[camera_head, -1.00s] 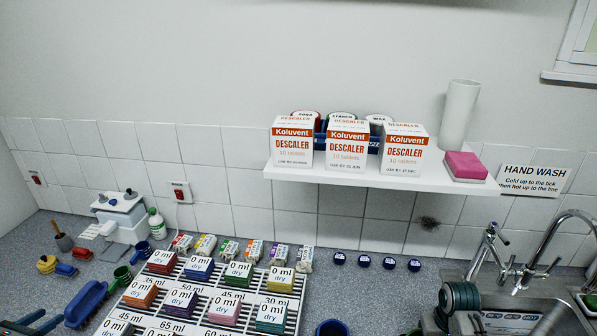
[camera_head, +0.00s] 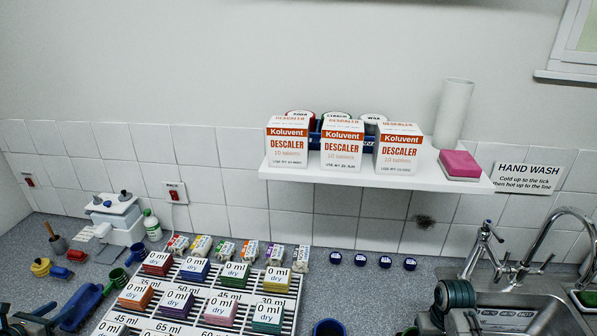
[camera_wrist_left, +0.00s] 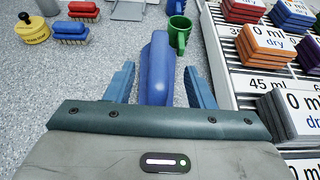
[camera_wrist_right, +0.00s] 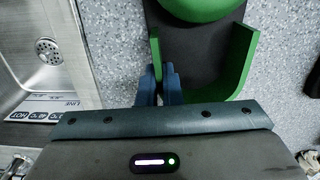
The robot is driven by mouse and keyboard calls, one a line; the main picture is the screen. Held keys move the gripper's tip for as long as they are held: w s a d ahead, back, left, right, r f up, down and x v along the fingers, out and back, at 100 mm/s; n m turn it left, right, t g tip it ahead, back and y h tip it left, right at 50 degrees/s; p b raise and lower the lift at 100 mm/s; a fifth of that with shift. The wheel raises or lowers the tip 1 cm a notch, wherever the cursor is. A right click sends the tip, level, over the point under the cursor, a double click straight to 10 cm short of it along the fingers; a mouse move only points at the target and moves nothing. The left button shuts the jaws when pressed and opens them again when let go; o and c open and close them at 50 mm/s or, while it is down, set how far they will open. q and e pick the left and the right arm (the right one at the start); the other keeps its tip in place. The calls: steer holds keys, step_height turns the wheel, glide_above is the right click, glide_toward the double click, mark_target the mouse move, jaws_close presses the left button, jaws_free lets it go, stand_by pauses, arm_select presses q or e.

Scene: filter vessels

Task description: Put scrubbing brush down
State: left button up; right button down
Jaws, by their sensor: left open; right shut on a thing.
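A long blue item (camera_head: 82,306), which looks like the scrubbing brush, lies on the grey speckled counter at the lower left. Its bristles are not visible. In the left wrist view the blue item (camera_wrist_left: 158,70) stands between the spread fingers of my left gripper (camera_wrist_left: 160,88), with gaps on both sides. My left gripper is open, and partly shows at the head view's lower left edge. In the right wrist view my right gripper (camera_wrist_right: 160,85) is shut on the upright wall of a green holder (camera_wrist_right: 238,62) with a dark base.
A green mug (camera_wrist_left: 179,32) stands just beyond the blue item. A white slatted rack (camera_head: 190,310) with labelled coloured stacks lies to its right. A sink (camera_head: 520,305) is at the right.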

mark_target(69, 302)
arm_select(q)
steer(key=shift+w+f, duration=0.15)
steer(key=shift+w, duration=0.15)
steer(key=shift+x, duration=2.5)
steer(key=shift+a, duration=0.1)
steer(key=shift+c, duration=0.2)
jaws_close()
